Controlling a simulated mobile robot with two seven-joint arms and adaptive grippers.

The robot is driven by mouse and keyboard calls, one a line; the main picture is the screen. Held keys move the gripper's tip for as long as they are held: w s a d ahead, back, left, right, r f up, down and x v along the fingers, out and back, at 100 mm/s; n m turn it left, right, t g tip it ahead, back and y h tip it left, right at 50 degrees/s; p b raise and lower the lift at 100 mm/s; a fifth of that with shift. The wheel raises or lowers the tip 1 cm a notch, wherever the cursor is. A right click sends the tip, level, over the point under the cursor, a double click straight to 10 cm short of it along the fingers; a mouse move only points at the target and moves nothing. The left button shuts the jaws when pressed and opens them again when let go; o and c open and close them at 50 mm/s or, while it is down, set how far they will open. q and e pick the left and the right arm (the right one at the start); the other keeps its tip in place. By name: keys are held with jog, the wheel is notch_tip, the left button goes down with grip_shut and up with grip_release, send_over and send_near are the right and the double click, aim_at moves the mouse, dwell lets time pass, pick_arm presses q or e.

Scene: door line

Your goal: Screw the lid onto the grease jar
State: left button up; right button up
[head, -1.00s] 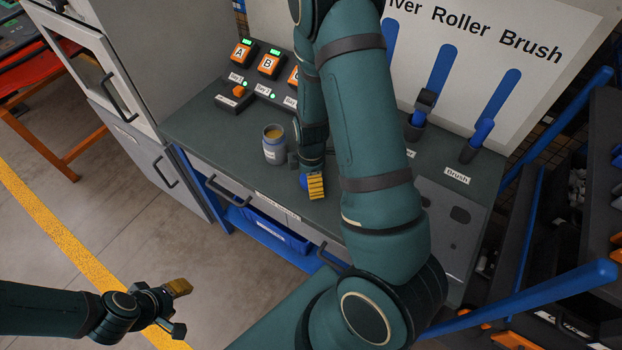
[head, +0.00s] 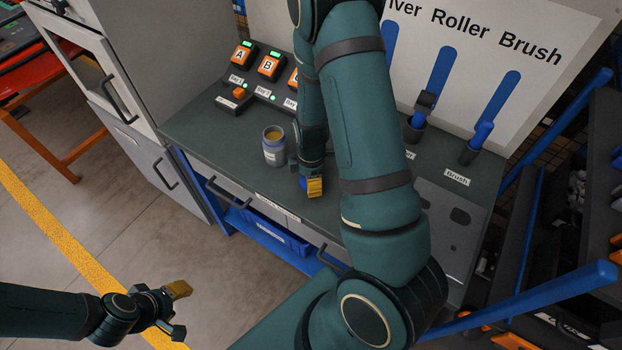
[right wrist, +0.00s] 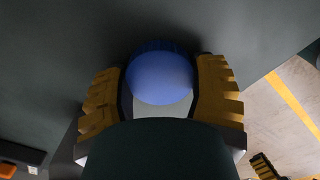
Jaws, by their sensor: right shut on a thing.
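The grease jar (head: 274,147) stands upright and open on the green bench top, with yellowish grease at its mouth and a pale label on its side. My right gripper (head: 309,187) is to the right of the jar and nearer the bench's front edge, apart from it. It is shut on the blue round lid (head: 303,184). In the right wrist view the lid (right wrist: 161,78) sits between the two yellow fingers. My left gripper (head: 182,309) is open and empty over the floor at the lower left.
Several orange-and-black button boxes (head: 270,66) stand behind the jar. Blue-handled tools (head: 483,133) stand in holders at the right back. A grey cabinet (head: 150,150) borders the bench on the left. The bench top between jar and cabinet is clear.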

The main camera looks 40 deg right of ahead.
notch_tip(320, 180, up, 10)
jog(key=shift+f+p, duration=0.1)
jog(key=shift+p, duration=0.9)
pick_arm(q)
notch_tip(320, 180, up, 2)
jog(key=shift+r, duration=0.15)
jog(key=shift+o, duration=0.5)
pick_arm(e)
jog(key=shift+w+a, duration=0.1)
jog(key=shift+a, duration=0.05)
jog(key=w+a+f+m+b, duration=0.1)
jog(key=a, duration=0.1)
jog(key=w+a+m+b, duration=0.1)
jog(key=a+m, duration=0.1)
jog(key=a+f+m+b, duration=0.1)
jog(key=a+m, duration=0.1)
jog(key=shift+w+a+f, duration=0.25)
jog(key=shift+w+f, duration=0.05)
jog(key=shift+w, duration=0.1)
pick_arm(q)
notch_tip(320, 180, down, 6)
jog(key=b, duration=0.2)
jog(key=shift+s+b, duration=0.35)
pick_arm(e)
jog(key=w+a+f+m, duration=0.2)
jog(key=a+m, duration=0.5)
jog(key=a, duration=0.2)
jog(key=shift+f, duration=0.15)
